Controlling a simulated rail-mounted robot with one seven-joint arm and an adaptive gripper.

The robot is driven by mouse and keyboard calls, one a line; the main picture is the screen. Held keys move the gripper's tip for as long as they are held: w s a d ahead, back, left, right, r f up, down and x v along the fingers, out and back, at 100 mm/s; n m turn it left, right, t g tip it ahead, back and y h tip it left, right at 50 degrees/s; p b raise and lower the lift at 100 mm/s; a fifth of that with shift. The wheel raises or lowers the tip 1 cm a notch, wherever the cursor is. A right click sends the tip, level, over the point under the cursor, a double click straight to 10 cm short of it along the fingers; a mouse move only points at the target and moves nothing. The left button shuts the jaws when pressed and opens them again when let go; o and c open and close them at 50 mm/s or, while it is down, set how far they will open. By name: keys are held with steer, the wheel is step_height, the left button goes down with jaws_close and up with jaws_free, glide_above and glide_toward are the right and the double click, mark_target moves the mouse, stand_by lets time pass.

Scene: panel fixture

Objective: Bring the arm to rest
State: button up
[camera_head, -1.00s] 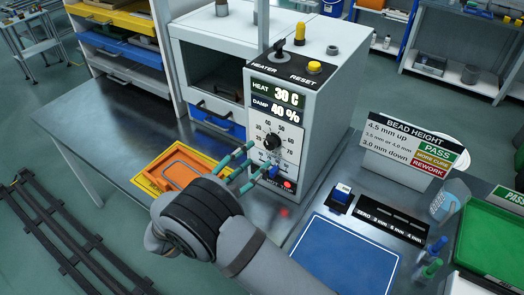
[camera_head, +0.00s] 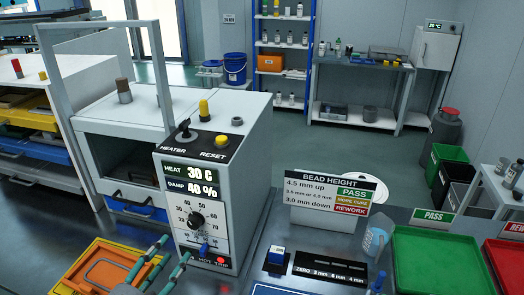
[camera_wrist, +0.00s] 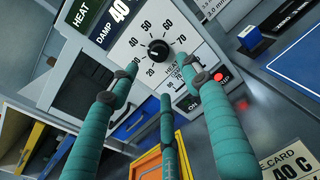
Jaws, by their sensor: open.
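My gripper (camera_head: 175,248) is low in the head view, in front of the heater panel (camera_head: 180,215), with its teal fingers open. In the wrist view the spread fingers of my gripper (camera_wrist: 158,82) point at the panel's dial (camera_wrist: 158,50), and nothing is held between them. The dial also shows in the head view (camera_head: 197,220). A blue switch (camera_head: 204,249) sits below it, close to one fingertip; I cannot tell whether they touch. The display reads HEAT 30 C and DAMP 40 %. A red lamp (camera_head: 221,260) is lit. Most of my arm is out of view.
An orange tray (camera_head: 100,268) lies left of my fingers. The bead height sign (camera_head: 330,190), a blue-topped block (camera_head: 277,254), a gauge strip (camera_head: 330,271) and a green tray (camera_head: 440,262) are to the right. A tall grey frame (camera_head: 162,75) stands at the cabinet.

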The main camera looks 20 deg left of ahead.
mark_target(192, 226)
steer(key=w, duration=1)
steer(key=shift+w+f, duration=0.1)
steer(key=shift+f, duration=0.25)
steer(key=shift+d, duration=0.1)
steer(key=shift+r, duration=0.1)
